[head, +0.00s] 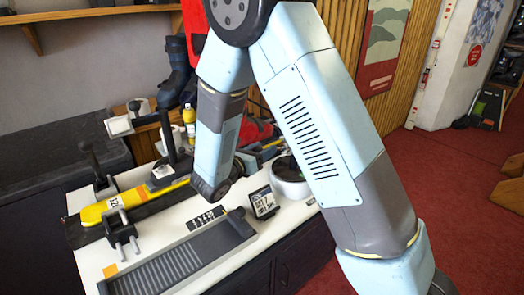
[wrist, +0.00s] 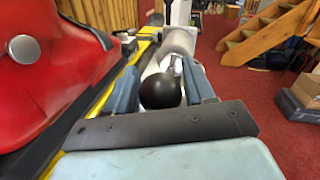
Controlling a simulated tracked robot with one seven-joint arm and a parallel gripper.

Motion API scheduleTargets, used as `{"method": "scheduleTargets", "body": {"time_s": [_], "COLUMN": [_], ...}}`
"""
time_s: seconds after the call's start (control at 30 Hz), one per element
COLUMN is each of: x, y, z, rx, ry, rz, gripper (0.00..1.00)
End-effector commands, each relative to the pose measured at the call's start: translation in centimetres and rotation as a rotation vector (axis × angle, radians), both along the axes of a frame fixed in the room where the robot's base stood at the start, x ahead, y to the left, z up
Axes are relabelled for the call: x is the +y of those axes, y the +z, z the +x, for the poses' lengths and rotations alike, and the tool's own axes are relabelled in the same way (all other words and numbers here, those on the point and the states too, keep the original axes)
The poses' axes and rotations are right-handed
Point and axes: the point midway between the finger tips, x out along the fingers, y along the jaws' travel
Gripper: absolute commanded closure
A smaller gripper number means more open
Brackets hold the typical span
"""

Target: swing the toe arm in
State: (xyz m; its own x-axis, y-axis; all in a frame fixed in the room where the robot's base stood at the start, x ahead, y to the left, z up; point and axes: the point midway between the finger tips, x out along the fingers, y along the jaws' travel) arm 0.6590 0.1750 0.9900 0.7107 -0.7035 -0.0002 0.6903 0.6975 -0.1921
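In the wrist view my gripper (wrist: 161,67) has its two blue-grey fingers on either side of a black ball knob (wrist: 160,91). A narrow gap shows at the knob's right; contact on the left is unclear. A pale rounded bar (wrist: 179,41) lies just beyond the knob. It may belong to the toe arm, but I cannot tell how they join. A red boot (wrist: 50,60) stands close on the left, beside a yellow strip (wrist: 100,97). In the head view the red boot (head: 256,131) is partly hidden behind my arm, and my fingers are not clear.
In the head view a yellow ski (head: 130,202) lies on the white bench (head: 90,262) with clamps (head: 122,235) on it. A grey ridged tray (head: 180,262), a small display (head: 263,203) and a round white device (head: 290,178) stand nearby.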

Motion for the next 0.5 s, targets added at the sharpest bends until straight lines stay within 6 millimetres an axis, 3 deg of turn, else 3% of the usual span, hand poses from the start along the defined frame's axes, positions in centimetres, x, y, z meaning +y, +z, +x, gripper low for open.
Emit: {"method": "scheduleTargets", "body": {"time_s": [0.07, 0.5], "x": [0.01, 0.05], "y": [0.0, 0.0], "z": [-0.01, 0.01], "rx": [0.0, 0.0], "ry": [0.0, 0.001], "rz": [0.0, 0.0], "gripper": [0.55, 0.97]}}
